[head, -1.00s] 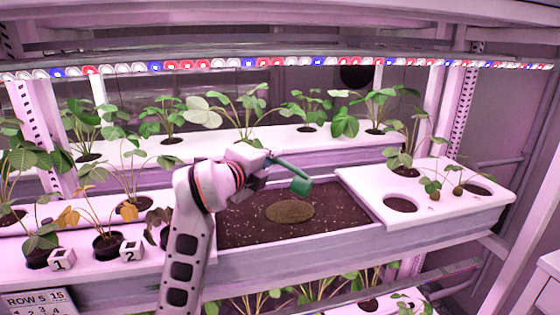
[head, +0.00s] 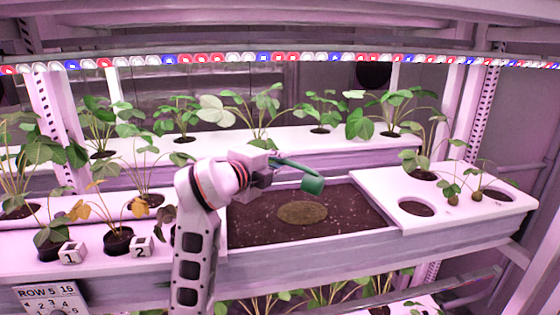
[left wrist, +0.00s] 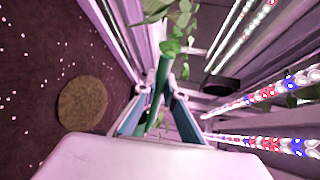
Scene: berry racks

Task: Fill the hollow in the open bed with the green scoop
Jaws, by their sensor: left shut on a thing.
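The green scoop (head: 312,185) is held by its handle in my left gripper (head: 266,170), over the far part of the open bed. In the left wrist view the scoop's green handle (left wrist: 160,82) stands between the two fingers of the gripper (left wrist: 160,100). The open bed (head: 350,202) holds dark soil with white specks. A round brownish patch (head: 302,212) lies in the soil, just below the scoop in the head view; it also shows in the left wrist view (left wrist: 82,103). I cannot tell how deep it is. The scoop's contents are hidden. My right gripper is not in view.
A white cover with empty round holes (head: 416,208) and small seedlings is right of the bed. Potted plants and number blocks 1 (head: 72,252) and 2 (head: 140,246) stand at left. A light strip (head: 300,57) runs above, and a planted row stands behind.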

